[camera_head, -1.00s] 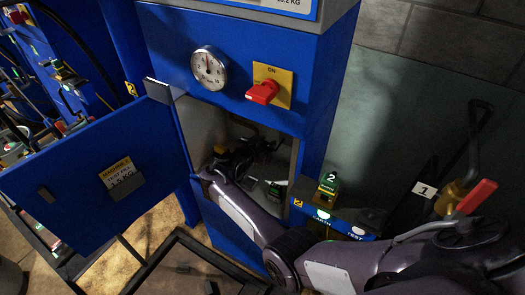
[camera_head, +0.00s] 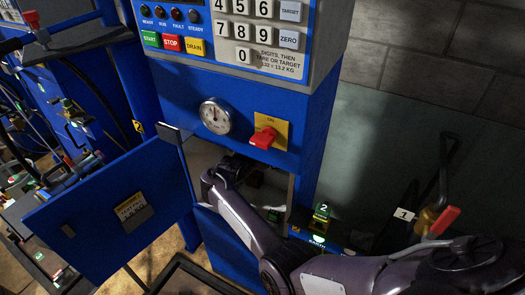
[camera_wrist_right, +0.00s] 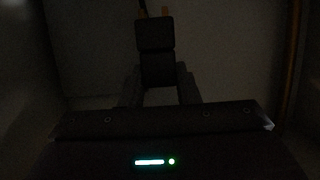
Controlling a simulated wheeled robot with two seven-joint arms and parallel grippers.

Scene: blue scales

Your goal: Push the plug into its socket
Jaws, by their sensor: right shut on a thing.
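My right arm reaches through the open doorway of the blue cabinet (camera_head: 312,130), and its gripper is hidden inside in the head view. In the dark right wrist view, my right gripper (camera_wrist_right: 160,88) is shut on a black, blocky plug (camera_wrist_right: 155,36), held between its two fingers. Small orange-brown bits show at the plug's far end, in front of a dim wall. I cannot make out the socket or tell whether the plug touches it. My left gripper is not in view.
The cabinet door (camera_head: 110,205) stands open to the left. Above the opening are a round gauge (camera_head: 216,116) and a red switch handle (camera_head: 264,138) on a yellow plate. A shovel (camera_head: 445,165) leans at the right.

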